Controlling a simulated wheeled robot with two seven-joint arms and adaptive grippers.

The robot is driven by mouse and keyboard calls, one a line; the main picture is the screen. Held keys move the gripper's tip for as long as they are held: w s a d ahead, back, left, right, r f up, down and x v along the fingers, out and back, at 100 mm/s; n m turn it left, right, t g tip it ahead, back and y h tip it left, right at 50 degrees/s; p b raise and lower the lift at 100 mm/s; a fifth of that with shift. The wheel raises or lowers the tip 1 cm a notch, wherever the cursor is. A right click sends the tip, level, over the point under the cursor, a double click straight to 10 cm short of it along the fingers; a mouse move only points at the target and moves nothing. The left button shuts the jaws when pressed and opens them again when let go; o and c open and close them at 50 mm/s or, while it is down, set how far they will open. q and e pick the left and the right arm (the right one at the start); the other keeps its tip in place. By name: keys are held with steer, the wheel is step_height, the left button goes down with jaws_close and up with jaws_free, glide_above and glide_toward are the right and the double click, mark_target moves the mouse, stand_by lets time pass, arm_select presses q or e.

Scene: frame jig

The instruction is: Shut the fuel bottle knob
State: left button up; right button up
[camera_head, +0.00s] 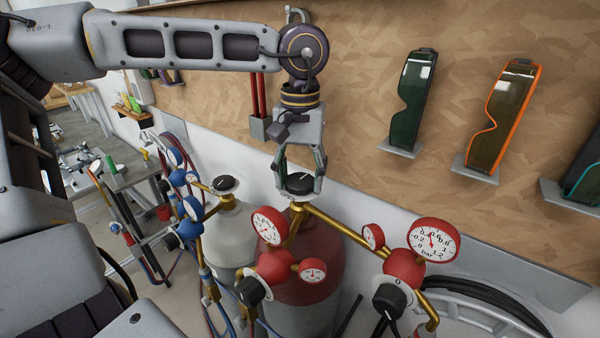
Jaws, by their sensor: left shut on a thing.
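The fuel bottle (305,281) is the red cylinder with a grey lower part, standing against the wall. Its black knob (300,184) sits on top, above the brass valve. My left gripper (299,182) points down from above, and its two fingers are shut on the black knob, one on each side. The fingers cover part of the knob's sides. The knob's setting is too small to read. My right gripper is not in view.
A grey bottle (229,232) with a black knob (223,183) and blue regulators stands left. Red gauges (434,239) and brass pipes are right of the fuel bottle. Goggles (497,115) hang on the board (370,60) behind. A cluttered workbench (85,160) is far left.

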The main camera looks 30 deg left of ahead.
mark_target(300, 179)
arm_select(q)
steer(key=shift+r, duration=0.1)
steer(key=o, duration=1)
step_height(300, 179, up, 12)
stand_by(0.5)
stand_by(0.7)
